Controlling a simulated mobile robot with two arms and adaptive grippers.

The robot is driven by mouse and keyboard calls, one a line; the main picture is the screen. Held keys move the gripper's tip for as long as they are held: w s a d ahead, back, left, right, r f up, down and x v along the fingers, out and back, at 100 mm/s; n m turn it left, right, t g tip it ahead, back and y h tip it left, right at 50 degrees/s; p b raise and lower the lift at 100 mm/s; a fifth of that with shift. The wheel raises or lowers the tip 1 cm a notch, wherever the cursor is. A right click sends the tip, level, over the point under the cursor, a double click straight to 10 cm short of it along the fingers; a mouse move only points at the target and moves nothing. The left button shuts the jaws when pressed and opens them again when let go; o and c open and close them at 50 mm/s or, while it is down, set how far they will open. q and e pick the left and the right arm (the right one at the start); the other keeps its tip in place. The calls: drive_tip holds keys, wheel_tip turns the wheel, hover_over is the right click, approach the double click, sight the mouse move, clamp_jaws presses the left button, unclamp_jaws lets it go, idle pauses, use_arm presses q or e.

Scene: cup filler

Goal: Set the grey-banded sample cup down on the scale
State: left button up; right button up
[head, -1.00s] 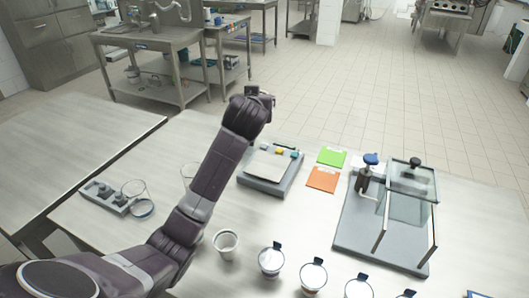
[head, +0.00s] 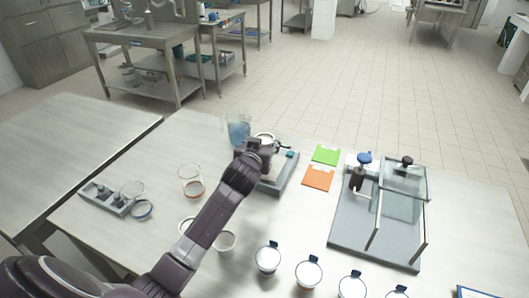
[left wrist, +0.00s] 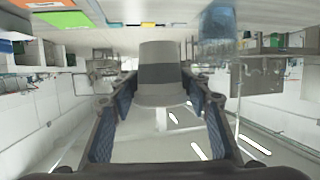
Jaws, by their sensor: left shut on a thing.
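My left gripper (left wrist: 155,105) is shut on the grey-banded sample cup (left wrist: 160,74), with one finger on each side of it. In the left wrist view the cup looks upside down, its wide rim toward the bottom of the picture and a dark grey band around its wall. In the head view the cup's pale rim (head: 265,137) shows just beyond the left gripper (head: 259,146), at the far part of the scale (head: 284,182). The arm and gripper hide much of the scale. I cannot tell whether the cup's base touches the pan. My right gripper is not in view.
A jug of blue liquid (head: 238,132) stands left of the scale. Green (head: 326,154) and orange (head: 318,178) cards lie to its right, before a glass-shielded stand (head: 345,236). Several lidded cups line the front.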

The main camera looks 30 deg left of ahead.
use_arm(q)
drive_tip(key=shift+f, duration=2.1)
drive_tip(key=shift+f, duration=0.1)
drive_tip(key=o, duration=1.2)
drive_tip(key=shift+r, duration=0.25)
drive_tip(key=shift+s+d+f, duration=0.1)
drive_tip(key=shift+s+d, duration=0.05)
drive_tip(key=shift+s, duration=0.15)
drive_tip(key=b+v, duration=0.1)
drive_tip(key=v, duration=1)
drive_tip(key=shift+s, duration=0.2)
